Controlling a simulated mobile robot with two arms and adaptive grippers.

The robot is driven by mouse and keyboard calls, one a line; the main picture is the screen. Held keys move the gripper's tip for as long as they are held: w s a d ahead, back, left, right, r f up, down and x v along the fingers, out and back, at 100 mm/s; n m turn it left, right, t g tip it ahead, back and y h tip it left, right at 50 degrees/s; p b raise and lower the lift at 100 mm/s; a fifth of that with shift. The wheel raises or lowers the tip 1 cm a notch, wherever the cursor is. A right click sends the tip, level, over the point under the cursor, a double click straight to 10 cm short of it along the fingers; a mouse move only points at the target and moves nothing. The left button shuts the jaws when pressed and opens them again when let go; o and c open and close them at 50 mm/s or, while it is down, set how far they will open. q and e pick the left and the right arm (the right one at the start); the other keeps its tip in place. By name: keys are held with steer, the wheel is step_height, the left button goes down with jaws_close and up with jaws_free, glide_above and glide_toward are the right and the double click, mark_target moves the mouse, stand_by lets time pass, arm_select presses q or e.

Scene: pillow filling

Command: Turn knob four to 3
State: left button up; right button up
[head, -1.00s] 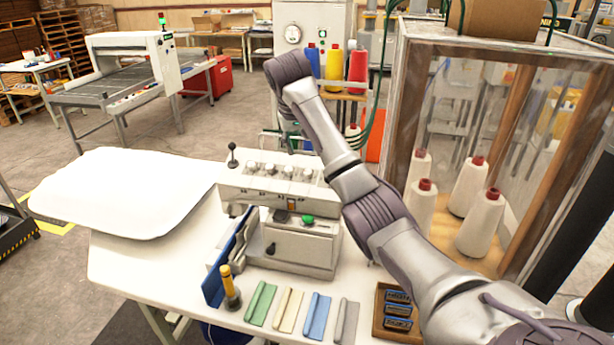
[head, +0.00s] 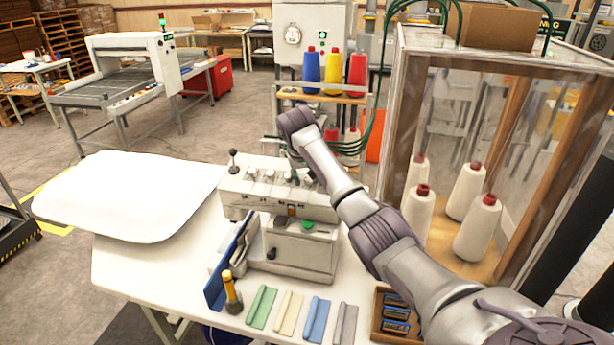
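The sewing machine (head: 280,215) stands on the white table with a row of small pale knobs along its upper front. The knobs at the left (head: 252,173) and middle (head: 269,174) show clearly. Knob four (head: 308,181), at the right end of the row, is partly covered by my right arm. My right arm reaches in from the lower right, and its wrist bends down above the right part of the row. My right gripper (head: 296,158) is mostly hidden behind my own arm, close to the knobs. Its fingers, any contact and the knob's setting cannot be made out. My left gripper is out of view.
A white pillow (head: 130,195) lies left of the machine. Colored strips (head: 289,312) and a wooden tray (head: 377,325) lie in front. A clear-walled thread cabinet (head: 490,150) stands close on the right.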

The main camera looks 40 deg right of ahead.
jaws_close()
steer(key=shift+n, duration=0.3)
steer(key=n, duration=0.4)
steer(key=shift+d+n, duration=0.1)
steer(key=shift+n, duration=0.2)
steer(key=n, duration=0.5)
steer(key=shift+r+n+y, duration=0.1)
steer(key=shift+n+y, duration=0.2)
steer(key=n, duration=0.6)
steer(key=shift+d, duration=0.1)
steer(key=n+y, duration=0.1)
steer(key=n, duration=0.6)
